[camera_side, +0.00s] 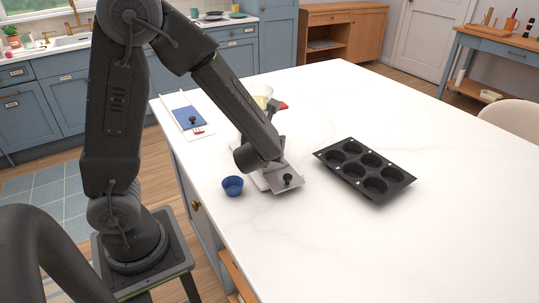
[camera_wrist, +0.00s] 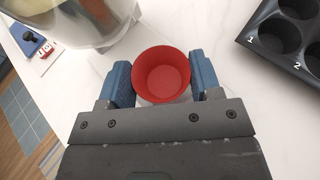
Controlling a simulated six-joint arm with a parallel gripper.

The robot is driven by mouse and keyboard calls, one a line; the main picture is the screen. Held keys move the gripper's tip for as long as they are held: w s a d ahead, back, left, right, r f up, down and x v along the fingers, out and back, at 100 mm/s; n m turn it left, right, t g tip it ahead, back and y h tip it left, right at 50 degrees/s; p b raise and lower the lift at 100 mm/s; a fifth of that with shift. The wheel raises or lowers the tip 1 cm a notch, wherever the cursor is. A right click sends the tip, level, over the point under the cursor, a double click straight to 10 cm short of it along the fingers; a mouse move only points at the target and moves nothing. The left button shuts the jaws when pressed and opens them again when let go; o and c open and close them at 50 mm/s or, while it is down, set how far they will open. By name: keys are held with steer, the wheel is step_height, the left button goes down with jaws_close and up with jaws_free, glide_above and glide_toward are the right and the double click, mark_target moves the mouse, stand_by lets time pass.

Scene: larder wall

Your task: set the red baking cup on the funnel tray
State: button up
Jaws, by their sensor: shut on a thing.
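The red baking cup (camera_wrist: 162,72) is between the blue fingers of my gripper (camera_wrist: 160,84) in the wrist view, its open mouth facing the camera. My gripper is shut on it. In the side view my gripper (camera_side: 276,178) is low over the front left of the counter, and the cup is hidden. I cannot tell which part is the funnel tray. Whether the cup touches anything below is unclear.
A blue cup (camera_side: 232,186) stands left of my gripper. A dark muffin tin (camera_side: 366,170) lies to the right, its wells empty. A white board with a blue panel (camera_side: 187,117) and black knob lies at the far left edge. The right counter is clear.

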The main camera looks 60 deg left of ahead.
steer(key=shift+f, duration=2.15)
steer(key=shift+f, duration=0.1)
